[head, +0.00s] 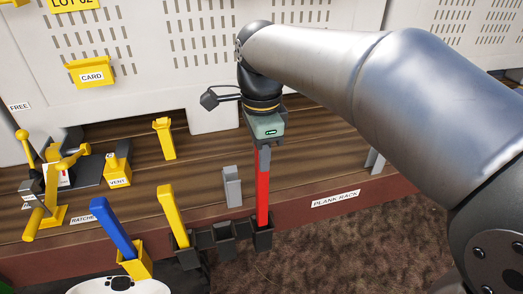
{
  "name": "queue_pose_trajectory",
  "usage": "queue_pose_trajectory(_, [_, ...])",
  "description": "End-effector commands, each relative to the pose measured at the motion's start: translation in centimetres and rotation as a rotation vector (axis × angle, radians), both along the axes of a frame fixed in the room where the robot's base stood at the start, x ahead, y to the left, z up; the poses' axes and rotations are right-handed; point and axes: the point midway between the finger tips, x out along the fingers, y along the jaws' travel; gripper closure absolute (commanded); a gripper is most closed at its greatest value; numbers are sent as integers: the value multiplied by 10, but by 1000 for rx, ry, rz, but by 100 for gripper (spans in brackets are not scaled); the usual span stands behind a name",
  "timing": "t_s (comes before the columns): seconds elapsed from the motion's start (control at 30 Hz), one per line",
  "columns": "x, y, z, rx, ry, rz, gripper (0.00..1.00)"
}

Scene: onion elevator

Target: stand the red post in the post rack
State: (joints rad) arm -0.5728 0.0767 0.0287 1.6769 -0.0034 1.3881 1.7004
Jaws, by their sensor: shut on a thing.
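The red post (262,195) stands nearly upright, and my gripper (264,150) is shut on its upper end. The post's lower end meets the mouth of the right-hand dark socket (262,240) of the post rack (224,240) at the front edge of the bench. The lower tip is not visible, so I cannot tell how deep it sits. A yellow post (172,215) leans a little in the rack's left part. The rack's middle sockets look empty.
A blue post (112,228) leans in a yellow holder (135,264) at left. A grey block (232,186) stands close left of the red post. A yellow post-like piece (164,138), yellow levers (60,175) and a VENT box (118,170) are on the wooden bench. Bench right of the gripper is mostly clear.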

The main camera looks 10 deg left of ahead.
Motion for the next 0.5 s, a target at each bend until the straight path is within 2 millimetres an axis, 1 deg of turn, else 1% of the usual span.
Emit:
queue_pose_trajectory(0.03, [0, 0, -5, 0, -1, 0, 100])
queue_pose_trajectory(0.5, [0, 0, -27, 0, -1, -1, 100])
